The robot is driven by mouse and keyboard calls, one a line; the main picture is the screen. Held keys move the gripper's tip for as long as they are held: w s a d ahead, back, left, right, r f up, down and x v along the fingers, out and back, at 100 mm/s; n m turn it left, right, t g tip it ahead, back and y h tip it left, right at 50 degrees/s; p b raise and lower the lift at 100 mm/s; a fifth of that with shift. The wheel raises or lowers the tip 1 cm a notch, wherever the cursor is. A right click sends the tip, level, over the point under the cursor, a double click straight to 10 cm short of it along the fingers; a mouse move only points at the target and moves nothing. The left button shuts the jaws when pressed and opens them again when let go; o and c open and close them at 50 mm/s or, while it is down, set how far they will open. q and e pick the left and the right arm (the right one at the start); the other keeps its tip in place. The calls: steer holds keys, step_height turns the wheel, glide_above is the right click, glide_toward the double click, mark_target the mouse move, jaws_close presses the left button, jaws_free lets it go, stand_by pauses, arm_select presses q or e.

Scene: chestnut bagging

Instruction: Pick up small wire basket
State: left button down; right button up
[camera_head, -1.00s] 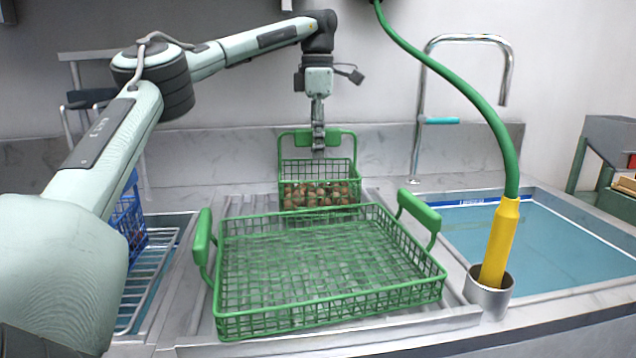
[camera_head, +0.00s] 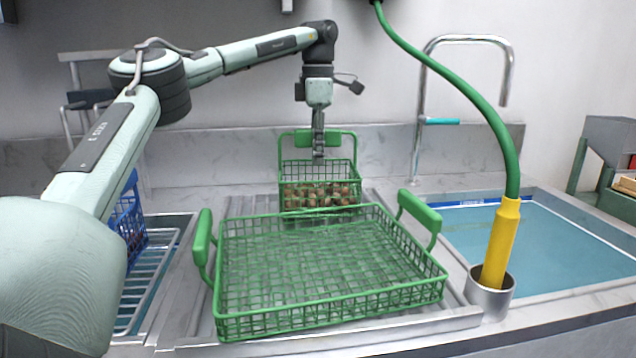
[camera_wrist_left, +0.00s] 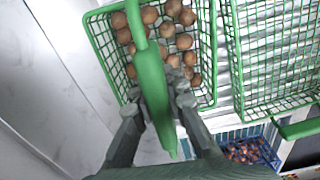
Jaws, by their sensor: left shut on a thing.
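The small green wire basket (camera_head: 318,172) holds several brown chestnuts and stands upright behind the large green basket. Its green handle (camera_head: 346,134) arches over it. My left gripper (camera_head: 318,155) points down at the handle's middle, above the basket. In the left wrist view the fingers (camera_wrist_left: 158,100) lie on both sides of the green handle bar (camera_wrist_left: 151,78), shut on it. The chestnuts (camera_wrist_left: 172,30) show in the basket below. My right gripper is not in view.
The large empty green wire basket (camera_head: 330,319) lies in front. A blue basket (camera_head: 130,225) is at the left. At the right are a sink (camera_head: 560,245), a tap (camera_head: 421,110), and a green hose with a yellow nozzle (camera_head: 500,243) in a metal cup (camera_head: 490,300).

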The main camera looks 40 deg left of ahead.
arm_select(q)
steer(key=shift+r, duration=0.15)
stand_by(0.4)
